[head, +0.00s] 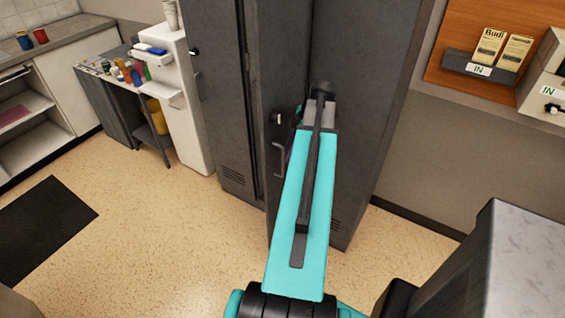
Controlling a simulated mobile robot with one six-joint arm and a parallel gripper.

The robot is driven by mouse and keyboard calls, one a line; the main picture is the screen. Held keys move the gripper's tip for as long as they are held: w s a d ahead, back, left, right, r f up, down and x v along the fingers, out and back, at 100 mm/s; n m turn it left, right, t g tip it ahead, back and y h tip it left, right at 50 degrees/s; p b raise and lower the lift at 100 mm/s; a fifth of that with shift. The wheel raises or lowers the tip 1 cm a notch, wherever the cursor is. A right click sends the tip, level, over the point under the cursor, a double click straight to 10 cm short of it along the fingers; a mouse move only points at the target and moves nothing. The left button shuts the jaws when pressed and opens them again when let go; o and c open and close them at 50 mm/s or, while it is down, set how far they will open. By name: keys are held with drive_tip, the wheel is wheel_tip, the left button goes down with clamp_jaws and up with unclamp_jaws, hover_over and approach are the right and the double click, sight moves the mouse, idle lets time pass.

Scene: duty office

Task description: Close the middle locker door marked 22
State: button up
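A bank of tall dark grey lockers (368,75) stands in the middle of the head view. One door (288,60) stands out from the bank towards me, with a handle (278,158) near its free edge. It looks like the middle door and appears partly open, but no number 22 is readable. My teal arm reaches up in front of the lockers. My gripper (322,92) is at its far end, close to the door's right side. The arm hides part of the door, and I cannot tell whether the gripper touches it. The fingers are too small and dark to read.
Left of the lockers are a white cabinet (190,110) and a low table (105,78) with small bottles. A dark mat (42,230) lies on the open floor at left. A grey-topped unit (500,260) stands close at lower right. A wall board (455,35) holds leaflets.

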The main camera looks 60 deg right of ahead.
drive_tip(key=p, duration=0.1)
hover_over(283, 174)
drive_tip(key=shift+w+d+f, duration=0.1)
drive_tip(key=shift+d+f, duration=0.05)
drive_tip(key=shift+f, duration=1.3)
drive_tip(key=shift+w+d+f, duration=0.1)
drive_tip(key=shift+f, duration=1.3)
clamp_jaws()
